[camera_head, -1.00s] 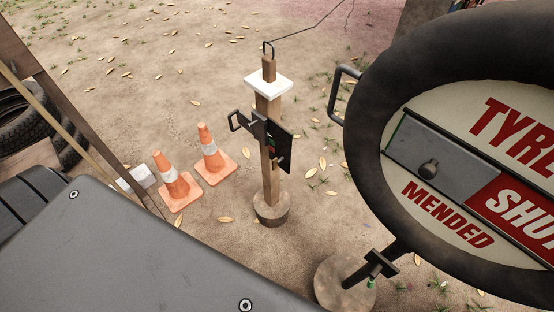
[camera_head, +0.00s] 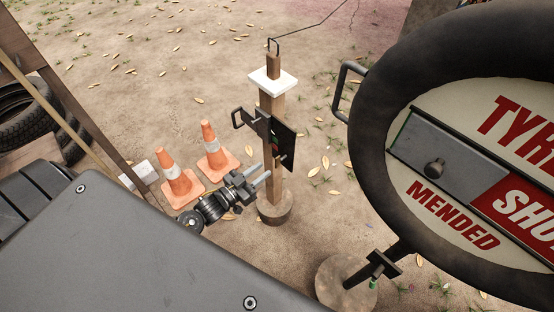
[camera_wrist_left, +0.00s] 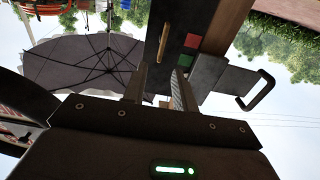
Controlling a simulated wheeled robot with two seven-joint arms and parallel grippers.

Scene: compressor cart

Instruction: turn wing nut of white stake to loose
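The white stake is a wooden post (camera_head: 265,200) with a white square cap (camera_head: 272,80), upright in a round base. A dark bracket with a flat plate (camera_head: 283,145) is fixed to it; in the left wrist view the plate (camera_wrist_left: 222,75) is near, with red and green squares. A slim tan piece (camera_wrist_left: 165,35) shows beside them; I cannot tell whether it is the wing nut. My left gripper (camera_head: 263,171) is open and empty, fingers pointing at the post just below the bracket. In the left wrist view its fingers (camera_wrist_left: 160,72) stand apart below the plate. My right gripper is out of view.
Two orange cones (camera_head: 178,178) stand left of the post. A big round tyre sign (camera_head: 385,150) stands close at the right on its own base (camera_head: 347,285). A wire loop (camera_head: 273,43) tops the post. Leaf-strewn ground behind is open.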

